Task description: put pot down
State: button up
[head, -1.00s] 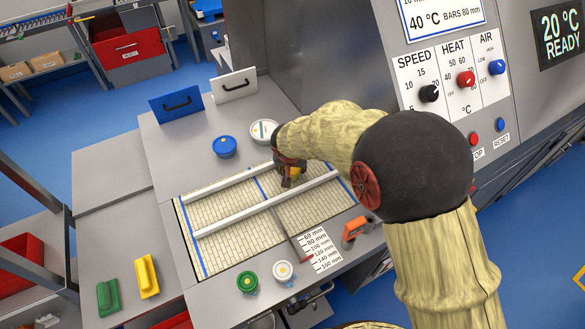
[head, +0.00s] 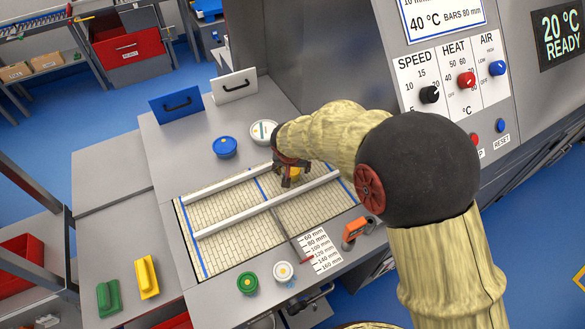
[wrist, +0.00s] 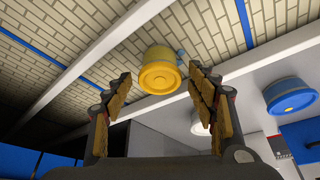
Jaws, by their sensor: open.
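A yellow pot (wrist: 158,74) stands on the tiled belt (wrist: 110,50) between two pale rails, seen in the wrist view just beyond my fingertips. My gripper (wrist: 160,92) is open, with one finger on each side of the pot's near part and a visible gap to each. In the head view my gripper (head: 289,174) is low over the belt, with its fingers spread. Only a small part of the yellow pot (head: 295,172) shows between them there. The pot's underside is hidden.
Pale rails (head: 268,203) run along both sides of the pot. A blue pot (head: 225,147) and a white pot (head: 264,131) stand behind the belt. A green pot (head: 247,282), another white pot (head: 283,271) and an orange-handled tool (head: 354,229) lie along the front edge.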

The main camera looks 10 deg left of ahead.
jog(key=p+v, duration=0.1)
jog(key=v, duration=1)
jog(key=shift+d+r, duration=0.1)
jog(key=shift+r, duration=0.1)
jog(key=s+d+r, duration=0.4)
jog(key=d+r, duration=0.2)
jog(key=d, duration=0.3)
jog(key=s+d+r, duration=0.4)
jog(key=d+r, duration=0.2)
jog(key=d, duration=0.3)
jog(key=s+d+r, duration=0.1)
jog(key=s+d, duration=0.4)
jog(key=s, duration=0.3)
jog(key=s+d+r, duration=0.2)
jog(key=s+d, duration=0.3)
jog(key=s, duration=0.4)
jog(key=shift+s+d+m+t, duration=0.2)
jog(key=shift+m+t, duration=0.1)
jog(key=shift+t, duration=0.1)
